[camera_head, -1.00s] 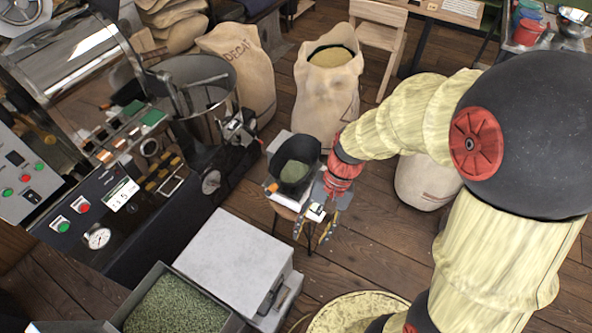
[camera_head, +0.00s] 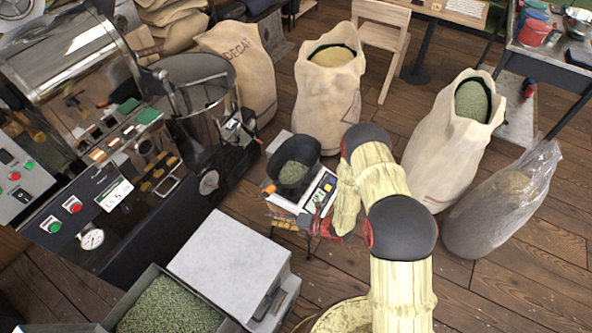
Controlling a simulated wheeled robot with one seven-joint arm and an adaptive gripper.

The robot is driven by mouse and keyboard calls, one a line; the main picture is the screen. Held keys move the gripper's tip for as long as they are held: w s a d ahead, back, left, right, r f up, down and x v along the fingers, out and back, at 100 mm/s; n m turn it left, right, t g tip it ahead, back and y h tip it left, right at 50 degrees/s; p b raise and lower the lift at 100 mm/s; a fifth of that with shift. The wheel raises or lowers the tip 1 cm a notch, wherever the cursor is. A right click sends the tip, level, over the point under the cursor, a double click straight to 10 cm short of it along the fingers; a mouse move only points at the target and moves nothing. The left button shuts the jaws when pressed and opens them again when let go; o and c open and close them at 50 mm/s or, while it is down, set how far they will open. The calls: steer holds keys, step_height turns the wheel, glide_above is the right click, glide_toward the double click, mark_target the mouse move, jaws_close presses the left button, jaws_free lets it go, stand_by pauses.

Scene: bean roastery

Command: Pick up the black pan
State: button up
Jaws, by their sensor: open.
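The black pan (camera_head: 293,161) is a dark, deep scoop-like vessel with green beans in it. It rests on a small light scale (camera_head: 284,203) in the middle of the head view, its open side facing the front. My gripper (camera_head: 301,222) is low at the front right of the scale, just in front of the pan and apart from it. It is open and empty. My forearm comes down on the right and hides part of the gripper, so its fingers are hard to make out.
The roaster with its round cooling bin (camera_head: 205,85) stands left of the pan. A pale box (camera_head: 228,262) and a bin of green beans (camera_head: 170,308) are in front. Open sacks (camera_head: 325,95) (camera_head: 440,150) and a clear bag (camera_head: 500,205) stand behind and right. Floor is free between them.

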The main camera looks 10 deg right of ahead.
mark_target(275, 189)
steer(key=w+d+r+m+t+h, duration=0.2)
steer(key=w+d+m+t, duration=0.25)
steer(key=w+m, duration=0.4)
steer(key=shift+f+b+x, duration=0.15)
steer(key=shift+b+x, duration=0.55)
steer(key=shift+x, duration=1.2)
steer(key=shift+f+b+x, duration=0.2)
steer(key=shift+b+x, duration=0.45)
steer(key=shift+x, duration=1.2)
steer(key=shift+d, duration=0.1)
steer(key=shift+c, duration=0.4)
steer(key=shift+s, duration=0.1)
jaws_close()
steer(key=shift+r, duration=0.1)
